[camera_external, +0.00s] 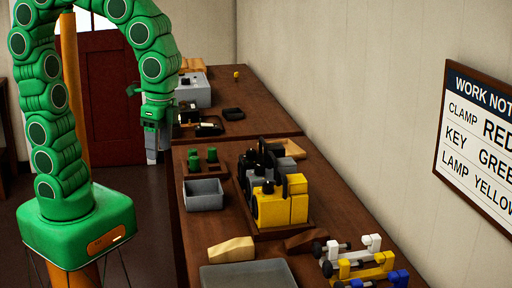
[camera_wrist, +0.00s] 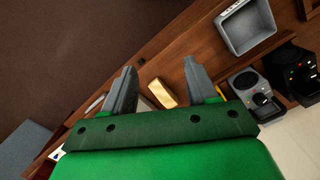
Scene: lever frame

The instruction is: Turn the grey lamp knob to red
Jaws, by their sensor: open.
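In the wrist view a grey unit (camera_wrist: 246,84) with a dark round part stands to the right of my gripper. Beside it is a black unit (camera_wrist: 290,68) with small coloured dots, red and green among them. I cannot tell for sure which part is the grey lamp knob, nor its setting. My gripper (camera_external: 152,156) hangs pointing down by the bench's left edge in the external view. In the wrist view its two grey fingers (camera_wrist: 160,86) are spread apart, with nothing held between them. A light wooden block (camera_wrist: 162,93) shows beyond the gap.
The near bench (camera_external: 345,215) carries a yellow, black and grey assembly (camera_external: 283,207), a grey tray (camera_external: 204,196), and green cylinders (camera_external: 212,155). White, yellow and blue pieces (camera_external: 365,262) stand front right. A wall board (camera_external: 485,135) reads clamp red, key green, lamp yellow.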

